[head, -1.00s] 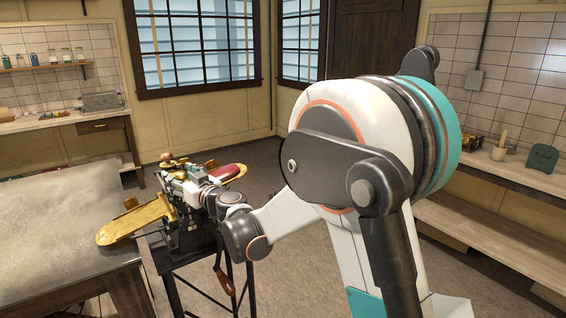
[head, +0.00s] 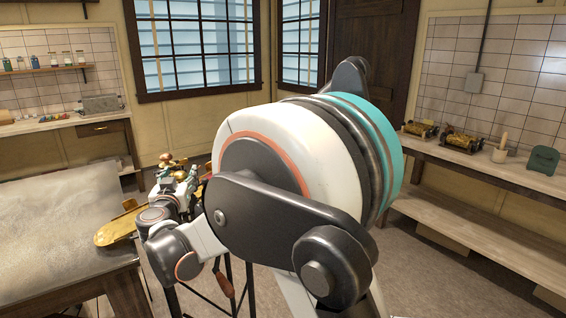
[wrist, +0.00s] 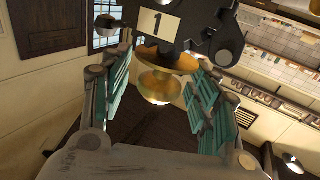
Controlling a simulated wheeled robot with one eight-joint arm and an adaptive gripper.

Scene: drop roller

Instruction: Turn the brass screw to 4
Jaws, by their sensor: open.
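The brass screw (wrist: 158,86) shows in the wrist view as a round brass knob under a wider brass disc. A pale card marked "1" (wrist: 158,25) sits just above it on a dark part of the machine. My gripper (wrist: 163,78) is open, with teal-padded fingers to the left and right of the brass parts; I cannot tell whether either pad touches. In the head view, the machine (head: 168,183) with its brass tray (head: 118,228) stands on a dark stand, largely covered by my arm. The screw and my fingertips cannot be made out there.
A grey-topped table (head: 60,235) is at the left, close to the machine. A wooden-handled part (head: 225,285) hangs below the machine. A bench (head: 480,170) along the right wall holds brass rollers (head: 462,142), a mortar and a green object. Open floor lies between.

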